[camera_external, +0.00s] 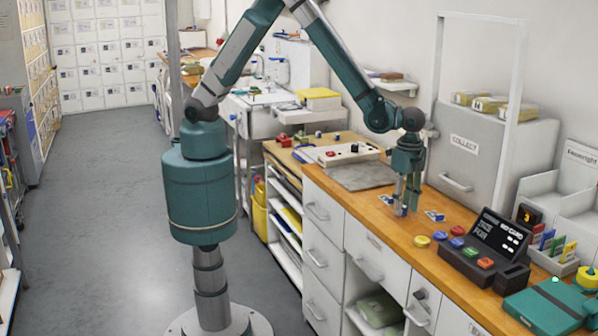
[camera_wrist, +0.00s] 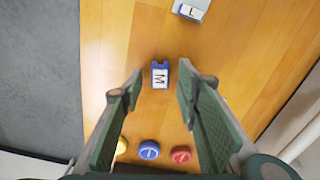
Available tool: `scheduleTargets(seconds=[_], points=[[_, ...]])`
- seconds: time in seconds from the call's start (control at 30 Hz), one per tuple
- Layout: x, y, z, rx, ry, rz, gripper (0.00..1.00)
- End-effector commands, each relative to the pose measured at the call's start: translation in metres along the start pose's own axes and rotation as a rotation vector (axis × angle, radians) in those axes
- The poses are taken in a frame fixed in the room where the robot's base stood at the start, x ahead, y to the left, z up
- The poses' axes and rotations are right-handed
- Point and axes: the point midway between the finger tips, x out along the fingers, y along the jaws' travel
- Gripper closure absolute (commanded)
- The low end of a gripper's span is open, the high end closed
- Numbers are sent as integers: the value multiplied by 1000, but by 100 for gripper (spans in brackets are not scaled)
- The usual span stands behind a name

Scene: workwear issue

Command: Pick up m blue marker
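The blue M marker (camera_wrist: 160,75), with a white face lettered M, lies on the wooden counter near the middle of the wrist view. My gripper (camera_wrist: 160,72) is open above it, with one finger on each side and a gap to both. In the external view my gripper (camera_external: 403,208) points down at the counter, and its fingers mostly hide the M marker there. A grey piece lettered L (camera_wrist: 191,10) lies beyond the M marker at the top of the wrist view. Another piece (camera_external: 434,215) lies right of my gripper.
Yellow (camera_external: 422,240), blue (camera_wrist: 149,150) and red (camera_wrist: 181,155) round pieces lie nearby. A dark console (camera_external: 484,252) stands to the right. A grey COLLECT cabinet (camera_external: 475,158) stands behind. The counter's front edge drops to grey floor.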

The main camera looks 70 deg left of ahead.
Motion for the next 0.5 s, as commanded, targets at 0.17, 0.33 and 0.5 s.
scheduleTargets(seconds=[0.17, 0.33, 0.5], points=[[10, 0, 0, 0, 0, 0, 68], [10, 0, 0, 0, 0, 0, 68], [10, 0, 0, 0, 0, 0, 68]])
